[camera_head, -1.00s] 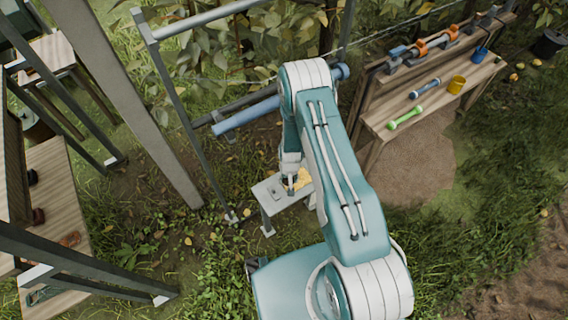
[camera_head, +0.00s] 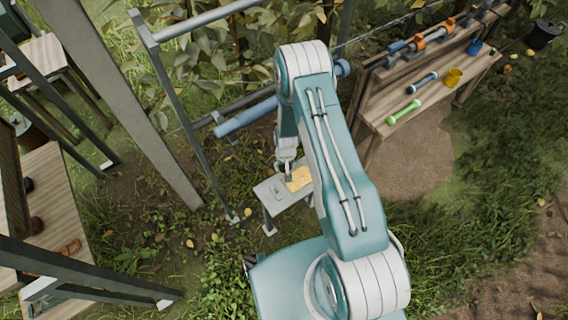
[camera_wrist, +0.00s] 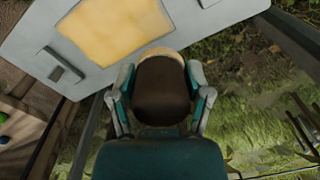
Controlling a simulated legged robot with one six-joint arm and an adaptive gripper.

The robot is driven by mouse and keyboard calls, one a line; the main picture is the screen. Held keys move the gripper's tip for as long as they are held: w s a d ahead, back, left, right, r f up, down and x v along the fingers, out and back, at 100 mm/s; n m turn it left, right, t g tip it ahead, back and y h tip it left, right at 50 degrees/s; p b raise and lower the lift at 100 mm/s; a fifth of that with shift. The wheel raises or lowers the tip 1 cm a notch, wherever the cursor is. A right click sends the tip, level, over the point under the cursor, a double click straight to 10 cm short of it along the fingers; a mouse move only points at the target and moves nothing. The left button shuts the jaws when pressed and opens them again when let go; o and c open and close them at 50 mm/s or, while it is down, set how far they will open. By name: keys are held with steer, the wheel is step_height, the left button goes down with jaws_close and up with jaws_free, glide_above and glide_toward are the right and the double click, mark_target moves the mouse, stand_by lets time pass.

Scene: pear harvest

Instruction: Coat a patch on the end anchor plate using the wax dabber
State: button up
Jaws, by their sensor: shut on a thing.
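The end anchor plate (camera_head: 269,196) is a small light grey plate on legs in front of my arm. It also fills the top of the wrist view (camera_wrist: 200,28). A yellowish, waxy-looking patch (camera_wrist: 113,30) lies on it, and the patch shows in the head view (camera_head: 299,178). My gripper (camera_wrist: 160,85) is shut on the wax dabber (camera_wrist: 161,92), dark brown with a tan rim at its far end. In the wrist view the dabber overlaps the plate's edge beside the patch. I cannot tell whether it touches the plate.
A wooden bench (camera_head: 440,98) at the right holds a green tool (camera_head: 404,111), a blue tool (camera_head: 422,83) and a yellow cup (camera_head: 453,78). A slanted grey post (camera_head: 135,115) and a blue tube (camera_head: 247,116) are near the plate. Wooden shelves stand at the left.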

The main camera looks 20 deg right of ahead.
steer(key=shift+r, duration=1.5)
